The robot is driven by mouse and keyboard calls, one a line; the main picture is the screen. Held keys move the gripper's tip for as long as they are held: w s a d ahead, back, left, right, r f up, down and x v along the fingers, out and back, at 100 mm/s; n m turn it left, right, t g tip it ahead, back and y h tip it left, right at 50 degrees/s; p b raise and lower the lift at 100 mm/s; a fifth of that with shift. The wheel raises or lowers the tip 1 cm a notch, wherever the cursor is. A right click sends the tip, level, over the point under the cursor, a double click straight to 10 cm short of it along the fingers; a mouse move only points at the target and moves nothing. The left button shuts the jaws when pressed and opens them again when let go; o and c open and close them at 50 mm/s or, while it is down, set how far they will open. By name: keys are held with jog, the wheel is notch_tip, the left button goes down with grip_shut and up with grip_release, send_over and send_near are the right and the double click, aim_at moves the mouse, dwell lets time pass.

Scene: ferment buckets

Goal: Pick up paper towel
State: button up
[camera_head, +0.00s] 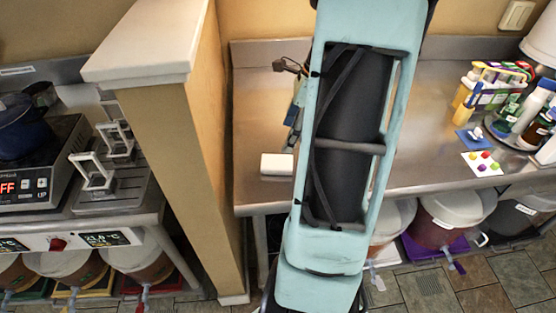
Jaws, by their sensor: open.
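A small white flat block (277,164) lies on the metal counter at its front left, just left of my arm. It may be the paper towel, but its make is too small to tell. No paper towel roll shows. My large teal arm stands upright in the middle and covers part of the counter. A dark claw-like part, which seems to be my gripper (287,66), shows left of the arm toward the back of the counter. It is open, with nothing seen in it, and lies behind the white block, apart from it. The rest of it is hidden.
A tan partition wall (175,120) with a white cap bounds the counter (420,150) on the left. Bottles (467,88), a round tray (515,138) and cards (482,164) crowd its right end. Lidded buckets (447,215) stand below.

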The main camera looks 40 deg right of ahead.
send_over(278, 162)
jog(key=d, duration=0.2)
jog(key=f, duration=0.4)
jog(key=shift+s+a+f, duration=0.25)
jog(key=shift+f, duration=0.1)
jog(key=shift+s+x, duration=0.2)
jog(key=shift+x, duration=2.55)
jog(key=shift+f, duration=0.35)
jog(key=shift+c, duration=0.6)
jog(key=c, duration=0.7)
